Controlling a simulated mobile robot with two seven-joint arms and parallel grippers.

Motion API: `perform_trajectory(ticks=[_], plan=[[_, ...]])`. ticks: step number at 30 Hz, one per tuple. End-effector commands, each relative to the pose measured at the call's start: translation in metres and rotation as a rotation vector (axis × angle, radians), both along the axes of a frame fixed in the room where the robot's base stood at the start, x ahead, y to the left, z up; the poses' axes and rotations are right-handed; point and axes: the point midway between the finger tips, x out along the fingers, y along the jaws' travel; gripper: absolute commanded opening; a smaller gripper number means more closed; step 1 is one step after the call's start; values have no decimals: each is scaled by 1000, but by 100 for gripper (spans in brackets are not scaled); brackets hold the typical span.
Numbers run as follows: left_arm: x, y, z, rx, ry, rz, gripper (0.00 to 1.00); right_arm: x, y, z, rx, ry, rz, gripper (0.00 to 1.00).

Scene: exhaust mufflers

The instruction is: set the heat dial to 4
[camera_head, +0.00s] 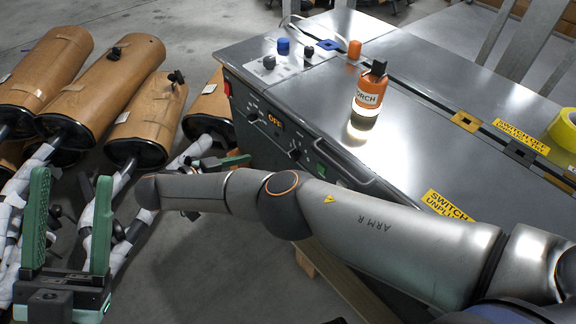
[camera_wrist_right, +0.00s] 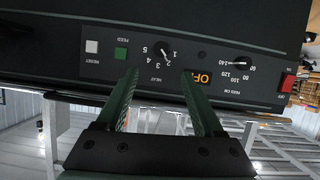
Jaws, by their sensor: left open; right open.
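The heat dial (camera_wrist_right: 163,51) is a dark knob with a white pointer line on the machine's front panel. It shows upside down in the right wrist view, with numbers 1 to 5 around it. The pointer appears to lie near 2, but the exact mark is too small to tell. In the head view the dial (camera_head: 294,153) is small. My right gripper (camera_wrist_right: 160,72) is open, its green fingers apart on either side of the dial's label, short of the knob; it holds nothing. My left gripper (camera_head: 72,177) is open and empty, at the lower left, far from the panel.
The panel also carries an OFF display (camera_wrist_right: 201,78), a feed dial (camera_wrist_right: 240,63), a red switch (camera_wrist_right: 288,82) and a green button (camera_wrist_right: 121,53). Brown mufflers (camera_head: 110,75) lie at left.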

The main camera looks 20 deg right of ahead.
Motion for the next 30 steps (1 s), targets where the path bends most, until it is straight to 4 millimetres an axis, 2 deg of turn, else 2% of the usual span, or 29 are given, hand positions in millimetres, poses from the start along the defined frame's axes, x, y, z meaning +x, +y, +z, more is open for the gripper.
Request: perform_trajectory(ticks=[4, 8, 15, 21, 30], plan=[[-6, 0, 15, 2, -38, -1, 60, 2, -8, -2, -1, 1, -3, 69], [-6, 1, 30, 13, -46, 14, 60, 6, -24, -6, -3, 3, -5, 69], [-6, 2, 31, 19, -50, 21, 60, 22, -70, -30, -2, 1, -4, 69], [-6, 2, 29, 20, -49, 21, 60, 32, -97, -44, -1, -1, -2, 69], [-5, 2, 28, 18, -47, 21, 60, 37, -110, -49, 0, -1, 0, 69]])
